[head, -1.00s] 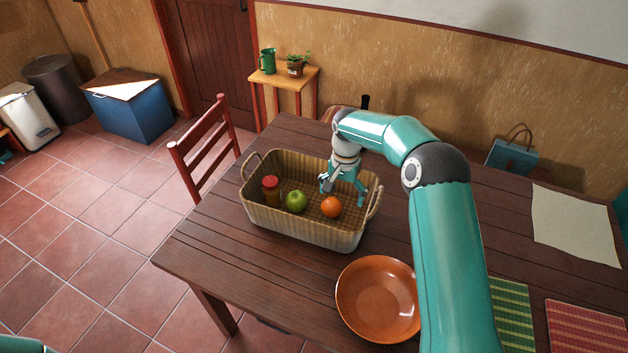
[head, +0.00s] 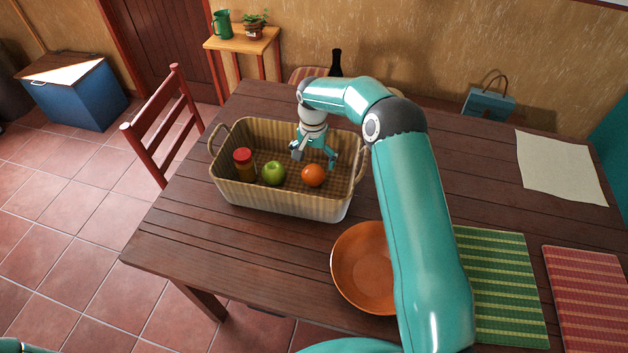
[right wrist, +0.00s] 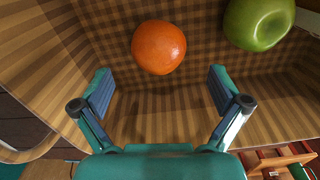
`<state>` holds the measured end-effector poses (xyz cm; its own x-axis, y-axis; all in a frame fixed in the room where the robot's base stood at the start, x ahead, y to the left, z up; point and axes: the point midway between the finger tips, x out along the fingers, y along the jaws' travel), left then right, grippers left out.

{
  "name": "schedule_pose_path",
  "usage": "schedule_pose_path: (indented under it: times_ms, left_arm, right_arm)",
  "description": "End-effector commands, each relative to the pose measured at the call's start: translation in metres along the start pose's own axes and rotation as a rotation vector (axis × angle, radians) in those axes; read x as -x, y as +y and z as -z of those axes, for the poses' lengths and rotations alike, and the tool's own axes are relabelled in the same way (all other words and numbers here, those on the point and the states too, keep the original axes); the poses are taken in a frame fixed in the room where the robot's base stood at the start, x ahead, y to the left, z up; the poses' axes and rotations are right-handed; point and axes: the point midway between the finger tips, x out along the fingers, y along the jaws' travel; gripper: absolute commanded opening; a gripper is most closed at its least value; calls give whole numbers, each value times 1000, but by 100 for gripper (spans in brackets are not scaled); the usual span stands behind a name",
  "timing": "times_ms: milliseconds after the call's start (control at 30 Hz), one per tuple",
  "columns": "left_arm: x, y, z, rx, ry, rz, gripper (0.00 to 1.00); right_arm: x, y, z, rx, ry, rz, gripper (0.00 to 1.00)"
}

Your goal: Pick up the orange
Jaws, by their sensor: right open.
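The orange (head: 313,175) lies in the right part of a wicker basket (head: 280,203) on the wooden table. In the right wrist view the orange (right wrist: 158,47) rests on the checked basket floor, beyond and between my fingertips. My right gripper (head: 315,160) is open and empty, pointing down inside the basket, just behind the orange. It also shows in the right wrist view (right wrist: 158,90), with its two fingers spread wide and apart from the orange. My left gripper is not in view.
A green apple (head: 273,173) and a red-lidded jar (head: 244,165) stand left of the orange in the basket. The basket's walls and handles surround my gripper. An orange-brown bowl (head: 362,270) sits in front. The table's left front is clear.

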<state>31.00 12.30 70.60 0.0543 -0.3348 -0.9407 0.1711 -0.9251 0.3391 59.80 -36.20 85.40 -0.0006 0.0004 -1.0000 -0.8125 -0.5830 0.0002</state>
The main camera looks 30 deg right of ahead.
Motion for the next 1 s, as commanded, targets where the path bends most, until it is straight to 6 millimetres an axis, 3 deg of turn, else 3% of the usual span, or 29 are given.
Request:
schedule_pose_path:
  times_ms: [233, 500, 800, 1000]
  left_arm:
    - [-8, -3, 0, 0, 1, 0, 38]
    - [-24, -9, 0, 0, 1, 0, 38]
    - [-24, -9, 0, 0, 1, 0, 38]
    - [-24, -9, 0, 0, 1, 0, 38]
  right_arm:
    - [-15, 0, -2, 1, -1, -1, 99]
    - [-53, 0, -6, 1, 0, -1, 99]
    - [-57, 0, -5, 1, 1, 0, 99]
    - [-57, 0, -5, 1, 0, 0, 67]
